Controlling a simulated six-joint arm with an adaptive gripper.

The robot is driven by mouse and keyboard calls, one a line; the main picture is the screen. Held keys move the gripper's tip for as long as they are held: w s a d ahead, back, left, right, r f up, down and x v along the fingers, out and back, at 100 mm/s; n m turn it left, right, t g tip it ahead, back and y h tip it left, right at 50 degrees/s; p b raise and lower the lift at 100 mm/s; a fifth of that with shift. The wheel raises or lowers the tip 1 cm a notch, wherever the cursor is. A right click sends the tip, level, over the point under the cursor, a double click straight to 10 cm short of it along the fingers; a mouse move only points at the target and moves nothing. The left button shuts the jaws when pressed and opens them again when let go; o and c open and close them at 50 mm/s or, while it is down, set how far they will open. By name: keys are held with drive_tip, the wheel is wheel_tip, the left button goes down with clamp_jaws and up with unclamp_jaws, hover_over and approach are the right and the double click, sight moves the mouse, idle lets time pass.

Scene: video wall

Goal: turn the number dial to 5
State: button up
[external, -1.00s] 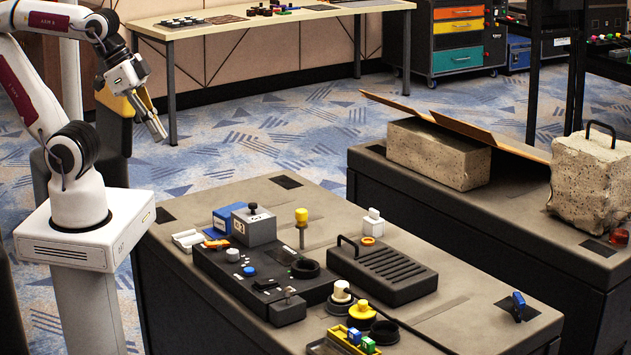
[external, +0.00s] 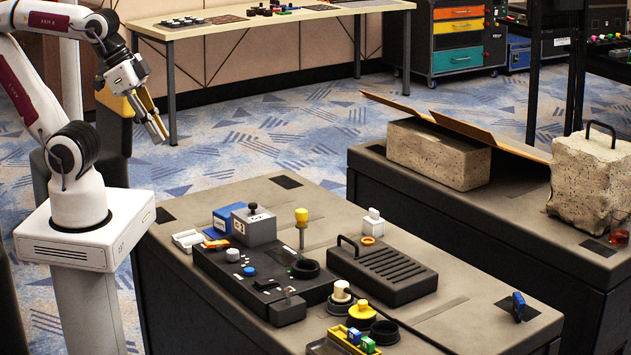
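My gripper (external: 157,131) hangs in the air at the left, beyond the near bench and well away from its controls. Its fingers point down and to the right, and I see nothing held. The black control panel (external: 215,268) lies on the near bench. It carries a white knob (external: 233,255), a blue button (external: 249,271) and a round black dial-like part (external: 305,268). I cannot tell which part is the number dial; no numbers are readable at this size.
The near bench (external: 420,250) also holds a grey box with a black knob (external: 254,226), a yellow-topped post (external: 301,217), a black slotted case (external: 382,270) and a yellow tray (external: 337,336). Stone blocks (external: 440,153) stand on the bench behind.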

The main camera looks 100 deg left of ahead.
drive_tip(key=o, duration=0.5)
drive_tip(key=w+a+f+n+g, duration=0.2)
drive_tip(key=w+f+n, duration=0.2)
drive_tip(key=f, duration=0.3)
drive_tip(key=w+a+f+n+g, duration=0.2)
drive_tip(key=w+a+f+n, duration=0.1)
drive_tip(key=f, duration=0.5)
drive_tip(key=w+a+f+n+g, duration=0.2)
drive_tip(key=w+f+n, duration=0.3)
drive_tip(key=f+n, duration=0.2)
drive_tip(key=shift+w+a+f+n, duration=0.25)
drive_tip(key=shift+a+n, duration=0.05)
drive_tip(key=shift+a, duration=0.05)
drive_tip(key=shift+w+a+r+n, duration=0.1)
drive_tip(key=shift+w+n, duration=0.25)
drive_tip(key=shift+n, duration=0.05)
drive_tip(key=shift+w+n, duration=0.3)
drive_tip(key=shift+n, duration=0.6)
drive_tip(key=shift+f, duration=0.2)
